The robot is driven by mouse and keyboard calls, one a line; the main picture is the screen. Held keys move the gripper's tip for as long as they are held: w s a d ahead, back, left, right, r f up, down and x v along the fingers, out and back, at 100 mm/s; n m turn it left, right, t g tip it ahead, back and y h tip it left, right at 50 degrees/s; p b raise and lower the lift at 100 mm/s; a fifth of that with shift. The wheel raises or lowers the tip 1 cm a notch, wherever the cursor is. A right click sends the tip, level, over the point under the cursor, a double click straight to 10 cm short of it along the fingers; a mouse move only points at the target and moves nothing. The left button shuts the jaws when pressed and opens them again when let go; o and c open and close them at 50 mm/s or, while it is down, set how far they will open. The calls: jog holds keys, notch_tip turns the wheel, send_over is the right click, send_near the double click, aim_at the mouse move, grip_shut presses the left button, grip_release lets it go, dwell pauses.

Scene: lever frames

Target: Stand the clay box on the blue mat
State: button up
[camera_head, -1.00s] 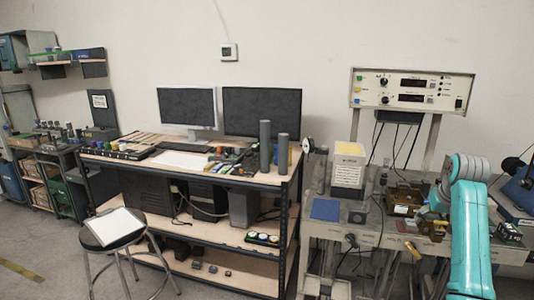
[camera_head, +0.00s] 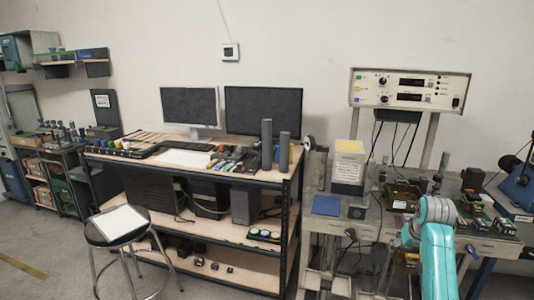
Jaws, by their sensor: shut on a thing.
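The blue mat (camera_head: 326,205) lies flat near the left front of the right-hand bench, and its top is bare. My gripper (camera_head: 408,237) shows only as a small dark part at the left of my teal wrist, low in front of the bench. It is shut on the clay box, which is mostly hidden by my wrist, so its tilt cannot be told. My gripper is to the right of the mat and apart from it.
A pale box with a yellow top (camera_head: 348,167) stands just behind the mat. A dark square piece (camera_head: 357,212) lies right of it. A brown open bin (camera_head: 402,195) and a dark upright block (camera_head: 472,180) stand further right. Small parts crowd the bench's right end.

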jog(key=s+a+f, duration=0.3)
jog(key=a+f, duration=0.4)
jog(key=f, duration=0.4)
jog(key=s+a+f+n, duration=0.1)
jog(key=s+a+f, duration=0.7)
jog(key=s+f, duration=0.2)
jog(key=s+a+f+n+y, duration=0.1)
jog(key=s+a+f, duration=0.8)
jog(key=s+f, duration=0.2)
jog(key=shift+s+f+n, duration=0.3)
jog(key=shift+f, duration=0.1)
